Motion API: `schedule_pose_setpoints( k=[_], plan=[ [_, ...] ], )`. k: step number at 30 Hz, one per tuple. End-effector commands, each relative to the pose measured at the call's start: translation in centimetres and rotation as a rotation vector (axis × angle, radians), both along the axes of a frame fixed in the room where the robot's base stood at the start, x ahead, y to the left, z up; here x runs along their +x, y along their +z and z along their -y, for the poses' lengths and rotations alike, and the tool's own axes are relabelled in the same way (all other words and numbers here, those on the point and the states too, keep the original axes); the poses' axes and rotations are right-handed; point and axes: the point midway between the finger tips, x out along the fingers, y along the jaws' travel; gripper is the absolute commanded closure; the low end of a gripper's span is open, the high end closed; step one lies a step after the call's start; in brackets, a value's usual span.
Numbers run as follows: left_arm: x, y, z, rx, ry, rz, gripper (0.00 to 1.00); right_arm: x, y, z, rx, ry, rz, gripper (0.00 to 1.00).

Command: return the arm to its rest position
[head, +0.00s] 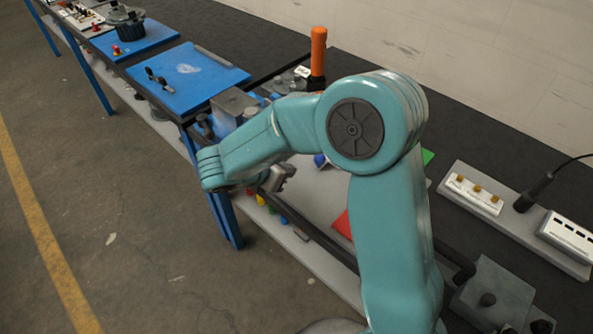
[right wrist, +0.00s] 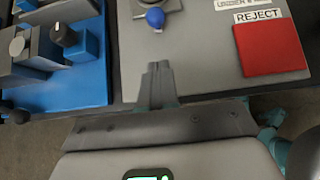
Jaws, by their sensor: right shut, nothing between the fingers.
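My right arm (head: 390,230) is teal. It rises from the bottom of the head view, bends at a large round joint and reaches left over the bench. My right gripper (head: 277,182) is partly hidden under the forearm, near the bench's front edge. In the right wrist view the same gripper (right wrist: 157,84) shows its two fingers together, with nothing between them. It is over the grey bench top, between a blue fixture (right wrist: 70,75) on the left and a red square (right wrist: 270,47) on the right. My left gripper is not in view.
An orange-handled tool (head: 318,55) stands upright behind my arm. A blue board (head: 187,75) lies further along the bench. A grey strip with connectors (head: 520,215) is at the right. A blue ball-ended part (right wrist: 155,17) is beyond the fingers. Open floor lies at the left.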

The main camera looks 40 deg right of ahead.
Motion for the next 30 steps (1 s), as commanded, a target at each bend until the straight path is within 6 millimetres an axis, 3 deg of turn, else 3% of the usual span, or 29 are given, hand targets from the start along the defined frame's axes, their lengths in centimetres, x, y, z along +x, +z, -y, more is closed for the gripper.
schedule_pose_setpoints(
  k=[3,9,17,20,23,27,30],
  plan=[
    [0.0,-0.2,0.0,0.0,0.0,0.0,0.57,0.0,1.4,-1.5,0.001,0.003,0.003,1.0],
    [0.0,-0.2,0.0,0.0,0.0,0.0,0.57,-0.2,2.5,-2.7,0.0,0.001,-0.001,1.0],
    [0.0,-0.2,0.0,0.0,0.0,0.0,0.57,-0.4,2.0,-3.1,0.017,-0.003,-0.005,1.0],
    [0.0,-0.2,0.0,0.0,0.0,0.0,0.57,-1.2,-1.1,-4.2,0.108,-0.03,-0.024,1.0],
    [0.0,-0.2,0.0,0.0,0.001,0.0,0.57,-3.4,-7.0,-6.8,0.298,-0.121,-0.052,1.0],
    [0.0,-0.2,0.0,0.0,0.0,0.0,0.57,-8.6,-15.9,-12.8,0.639,-0.438,-0.063,1.0],
    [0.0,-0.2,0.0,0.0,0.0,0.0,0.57,-12.1,-20.3,-17.5,0.844,-0.796,-0.016,1.0]
  ],
)
